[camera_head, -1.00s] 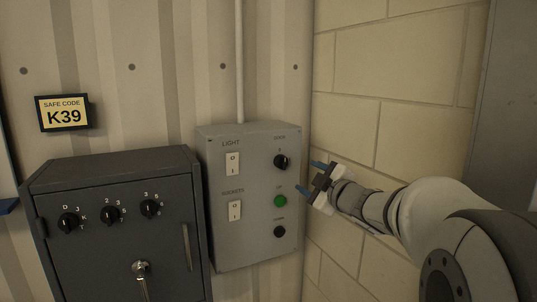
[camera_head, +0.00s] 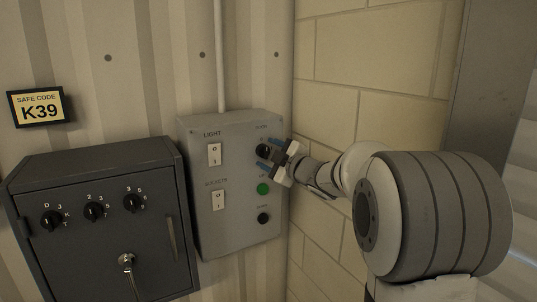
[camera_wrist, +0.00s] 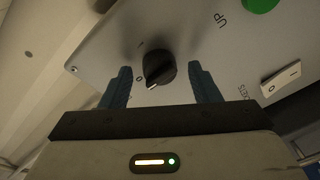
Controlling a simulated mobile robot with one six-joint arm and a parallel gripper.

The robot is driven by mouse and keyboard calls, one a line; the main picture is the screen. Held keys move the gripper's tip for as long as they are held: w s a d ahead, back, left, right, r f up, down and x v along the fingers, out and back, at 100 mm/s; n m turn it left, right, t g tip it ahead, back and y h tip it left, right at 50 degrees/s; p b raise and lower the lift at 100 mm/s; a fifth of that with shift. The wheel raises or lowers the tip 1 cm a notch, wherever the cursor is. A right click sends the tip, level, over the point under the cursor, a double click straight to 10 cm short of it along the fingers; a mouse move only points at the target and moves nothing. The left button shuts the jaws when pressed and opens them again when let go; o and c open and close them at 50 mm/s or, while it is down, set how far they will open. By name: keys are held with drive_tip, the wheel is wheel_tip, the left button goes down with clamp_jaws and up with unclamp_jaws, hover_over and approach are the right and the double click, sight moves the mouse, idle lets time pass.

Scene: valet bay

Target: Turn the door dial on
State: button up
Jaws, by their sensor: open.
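The door dial (camera_head: 263,151) is a black round knob at the upper right of the grey control box (camera_head: 231,240). In the wrist view the dial (camera_wrist: 159,68) sits between my two blue fingers, a little beyond their tips, with a pale pointer line near a "0" mark. My gripper (camera_head: 270,153) is at the right side of the box, its fingers open around the line of the dial. In the wrist view my gripper (camera_wrist: 160,76) shows clear gaps on both sides of the dial. I see no contact.
Below the dial are a green button (camera_head: 263,189) and a black button (camera_head: 263,218). Two white rocker switches, light (camera_head: 214,154) and sockets (camera_head: 218,200), are at left. A dark safe (camera_head: 100,245) stands left of the box. A block wall (camera_head: 330,105) is close on the right.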

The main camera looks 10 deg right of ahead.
drive_tip(key=shift+c, duration=0.2)
drive_tip(key=c, duration=0.9)
drive_tip(key=shift+a, duration=0.1)
drive_tip(key=shift+c, duration=0.2)
